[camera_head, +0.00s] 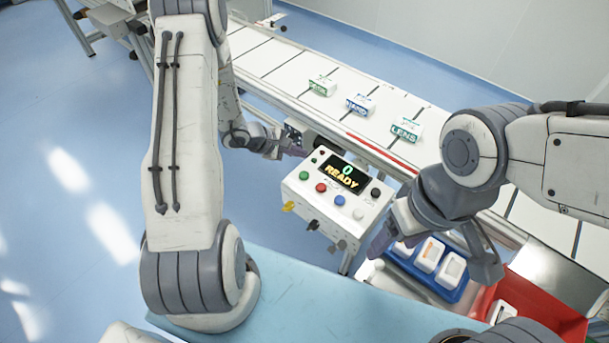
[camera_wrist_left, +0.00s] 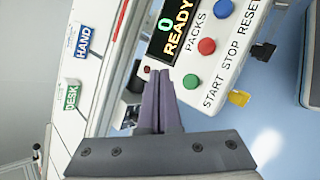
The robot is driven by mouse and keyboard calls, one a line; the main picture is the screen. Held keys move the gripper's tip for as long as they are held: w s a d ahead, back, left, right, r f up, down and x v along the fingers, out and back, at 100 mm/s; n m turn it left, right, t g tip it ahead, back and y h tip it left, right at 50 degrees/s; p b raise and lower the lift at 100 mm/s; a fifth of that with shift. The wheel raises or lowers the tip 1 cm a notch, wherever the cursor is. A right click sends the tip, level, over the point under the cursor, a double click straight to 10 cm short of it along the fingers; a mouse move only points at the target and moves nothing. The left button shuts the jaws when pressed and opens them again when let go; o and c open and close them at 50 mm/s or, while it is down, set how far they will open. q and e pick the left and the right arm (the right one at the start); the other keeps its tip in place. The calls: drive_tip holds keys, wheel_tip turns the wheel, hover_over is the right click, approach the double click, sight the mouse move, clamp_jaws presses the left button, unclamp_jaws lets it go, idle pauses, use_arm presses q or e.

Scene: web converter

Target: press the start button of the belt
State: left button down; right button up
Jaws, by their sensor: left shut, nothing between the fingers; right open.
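The white control box (camera_head: 330,222) stands beside the belt (camera_head: 285,68). Its display (camera_head: 345,170) reads 0 READY. The green start button (camera_head: 304,175) is at the left of a row with a red and a blue button; the wrist view shows the green button (camera_wrist_left: 191,81) near the word START. My left gripper (camera_head: 303,153) is shut and empty, at the box's upper left corner. In the left wrist view its fingertips (camera_wrist_left: 159,74) appear beside the green button, apart from it in the picture; contact is not visible. My right gripper (camera_head: 432,260) is open.
Small boxes labelled DESK (camera_head: 322,86), HAND (camera_head: 360,105) and LENS (camera_head: 405,131) sit on the belt. A blue tray (camera_head: 455,294) with white items lies by my right gripper, with a red bin (camera_head: 545,305) to its right. A light blue surface (camera_head: 300,300) is in front.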

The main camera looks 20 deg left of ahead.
use_arm(q)
drive_tip(key=b, duration=0.3)
hover_over(300, 175)
wheel_tip(300, 175, down, 6)
drive_tip(key=shift+r, duration=0.2)
drive_tip(key=shift+f+b, duration=0.6)
drive_tip(key=shift+b, duration=0.05)
idle(1.2)
drive_tip(key=shift+f+b, duration=0.35)
drive_tip(key=shift+b, duration=0.4)
